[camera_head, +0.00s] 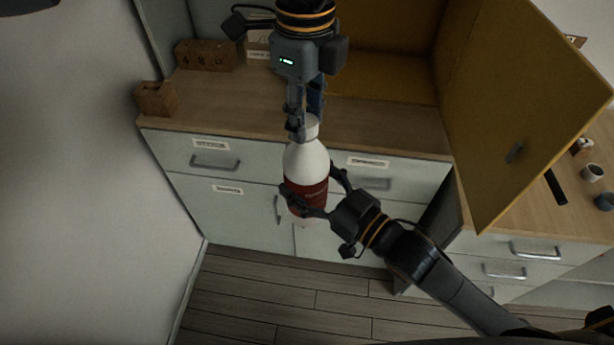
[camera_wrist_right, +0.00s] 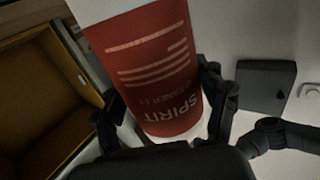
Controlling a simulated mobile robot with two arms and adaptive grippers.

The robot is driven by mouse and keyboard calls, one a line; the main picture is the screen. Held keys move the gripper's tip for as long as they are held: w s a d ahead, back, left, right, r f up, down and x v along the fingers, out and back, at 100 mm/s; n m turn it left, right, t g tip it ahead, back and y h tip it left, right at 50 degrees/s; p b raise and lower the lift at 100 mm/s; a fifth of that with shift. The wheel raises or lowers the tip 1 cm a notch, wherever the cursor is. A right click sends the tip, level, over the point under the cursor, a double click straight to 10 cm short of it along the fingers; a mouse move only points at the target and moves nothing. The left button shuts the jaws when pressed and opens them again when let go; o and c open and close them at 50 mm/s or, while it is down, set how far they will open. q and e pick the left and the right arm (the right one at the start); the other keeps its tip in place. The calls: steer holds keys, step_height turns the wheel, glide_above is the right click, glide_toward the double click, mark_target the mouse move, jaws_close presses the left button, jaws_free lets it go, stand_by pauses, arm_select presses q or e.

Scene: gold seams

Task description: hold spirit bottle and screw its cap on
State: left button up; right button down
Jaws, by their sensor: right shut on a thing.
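The spirit bottle (camera_head: 307,160) is white with a red label and is held upright, slightly tilted, in front of the counter. My right gripper (camera_head: 317,197) is shut around its lower body. The bottle (camera_wrist_right: 150,65) also shows in the right wrist view, its label reading SPIRIT upside down, between the fingers of my right gripper (camera_wrist_right: 168,105). My left gripper (camera_head: 304,128) points down from above, its fingertips at the bottle's pale top. The fingers partly hide that top, so I cannot tell the cap from the neck, or whether the fingers are closed on it.
The wooden counter (camera_head: 225,103) lies behind, with drawers below. A wooden block with digits (camera_head: 206,55) and a small wooden box (camera_head: 156,98) stand at left. An open yellow cabinet door (camera_head: 530,100) juts out at right. Cups (camera_head: 592,172) stand on the right counter.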

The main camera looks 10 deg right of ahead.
arm_select(q)
jaws_close()
steer(key=m, duration=0.3)
steer(key=shift+m, duration=0.3)
steer(key=m, duration=1)
steer(key=shift+m, duration=0.4)
steer(key=m, duration=1)
steer(key=shift+w+m, duration=0.1)
steer(key=shift+m, duration=0.2)
steer(key=m, duration=0.6)
steer(key=shift+f, duration=0.1)
steer(key=m, duration=0.9)
steer(key=shift+m, duration=0.3)
steer(key=o, duration=1)
jaws_free()
steer(key=shift+c, duration=0.2)
